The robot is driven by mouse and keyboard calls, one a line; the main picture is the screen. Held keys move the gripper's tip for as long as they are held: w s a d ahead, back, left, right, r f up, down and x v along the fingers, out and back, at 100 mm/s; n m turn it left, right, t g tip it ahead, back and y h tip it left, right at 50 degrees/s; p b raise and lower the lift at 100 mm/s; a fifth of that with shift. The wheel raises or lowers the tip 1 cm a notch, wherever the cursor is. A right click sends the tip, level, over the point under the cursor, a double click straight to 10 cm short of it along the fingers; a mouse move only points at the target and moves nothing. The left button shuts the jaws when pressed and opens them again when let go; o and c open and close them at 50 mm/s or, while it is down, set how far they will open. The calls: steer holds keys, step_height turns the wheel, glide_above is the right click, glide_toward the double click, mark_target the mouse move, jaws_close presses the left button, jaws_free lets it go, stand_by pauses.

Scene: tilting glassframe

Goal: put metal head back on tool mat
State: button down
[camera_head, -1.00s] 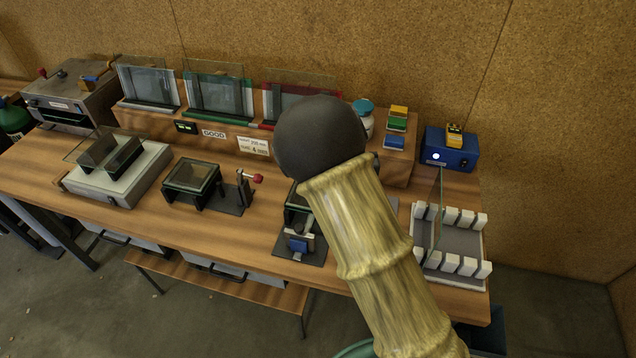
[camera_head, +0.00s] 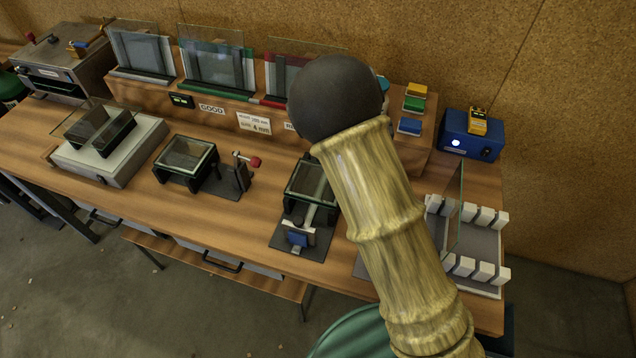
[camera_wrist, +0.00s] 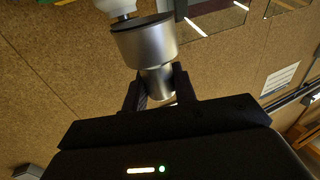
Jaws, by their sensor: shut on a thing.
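In the wrist view a silver metal head (camera_wrist: 146,46), a short wide cylinder with a dark rim, stands out past the jaws. My gripper (camera_wrist: 160,86) is shut on its narrower neck. In the head view my raised arm hides the gripper and the metal head. A flat grey patch (camera_head: 363,265) on the table shows just left of my arm. It may be the tool mat, but most of it is hidden.
A white rounded thing (camera_wrist: 115,7) is close to the metal head's far end. A rack with white blocks (camera_head: 484,244) and an upright glass pane stands at the right table end. A clamp fixture (camera_head: 300,238) is left of my arm. Bare wood (camera_head: 130,215) lies at the front left.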

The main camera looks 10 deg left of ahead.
steer(key=shift+w+f+b, duration=0.2)
steer(key=shift+f+b, duration=1.25)
steer(key=shift+f, duration=0.1)
steer(key=shift+w+f+b, duration=0.15)
steer(key=shift+f+b, duration=1.3)
steer(key=shift+f, duration=0.1)
steer(key=shift+r, duration=0.1)
steer(key=shift+f+p, duration=0.55)
steer(key=shift+f, duration=2.4)
steer(key=shift+f+p, duration=0.35)
steer(key=shift+f, duration=1.7)
